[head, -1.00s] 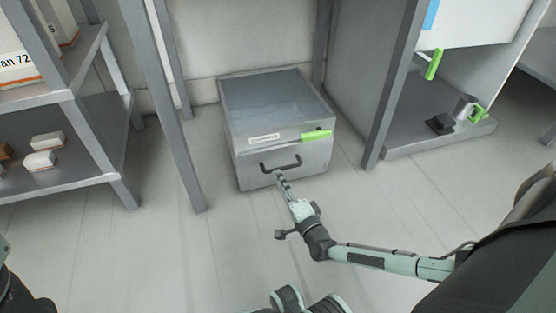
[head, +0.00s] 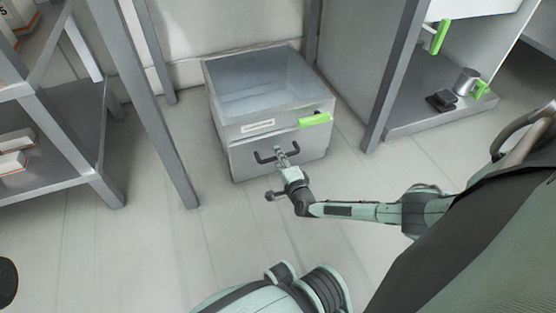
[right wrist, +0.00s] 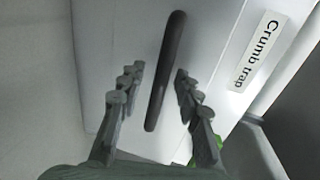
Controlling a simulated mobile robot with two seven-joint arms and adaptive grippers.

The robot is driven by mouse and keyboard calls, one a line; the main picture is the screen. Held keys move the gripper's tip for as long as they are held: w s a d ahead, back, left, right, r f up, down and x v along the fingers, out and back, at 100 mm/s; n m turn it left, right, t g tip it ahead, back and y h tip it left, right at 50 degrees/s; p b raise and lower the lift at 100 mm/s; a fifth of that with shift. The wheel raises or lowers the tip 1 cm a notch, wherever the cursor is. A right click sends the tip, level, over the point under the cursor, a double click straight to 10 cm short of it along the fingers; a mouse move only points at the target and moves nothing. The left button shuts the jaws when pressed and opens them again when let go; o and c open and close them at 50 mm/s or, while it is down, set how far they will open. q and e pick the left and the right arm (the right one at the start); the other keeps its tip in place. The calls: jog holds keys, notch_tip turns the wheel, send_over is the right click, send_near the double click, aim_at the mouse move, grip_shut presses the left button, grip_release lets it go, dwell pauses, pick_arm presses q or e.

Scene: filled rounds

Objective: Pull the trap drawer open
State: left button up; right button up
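The crumb trap is a grey box-shaped unit (head: 268,90) on the floor, with a see-through or open top. Its drawer front (head: 243,162) bears a dark bar handle (head: 264,158) and looks flush with the unit. In the right wrist view the label "Crumb trap" (right wrist: 258,50) is beside the handle (right wrist: 166,70). My right gripper (head: 281,152) is at the handle. In the right wrist view its fingers (right wrist: 159,72) are apart, one on each side of the bar, with gaps visible. How deep the bar sits between them is unclear. My left gripper is not in view.
A green tab (head: 315,119) sits at the unit's upper front edge. Grey posts stand on both sides, the left one (head: 150,100) close by. A shelf (head: 65,165) with boxes is at left. A cabinet (head: 425,118) is at right. Floor before the drawer is clear.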

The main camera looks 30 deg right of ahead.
jog(key=shift+w, duration=0.15)
jog(key=shift+c, duration=0.5)
grip_shut()
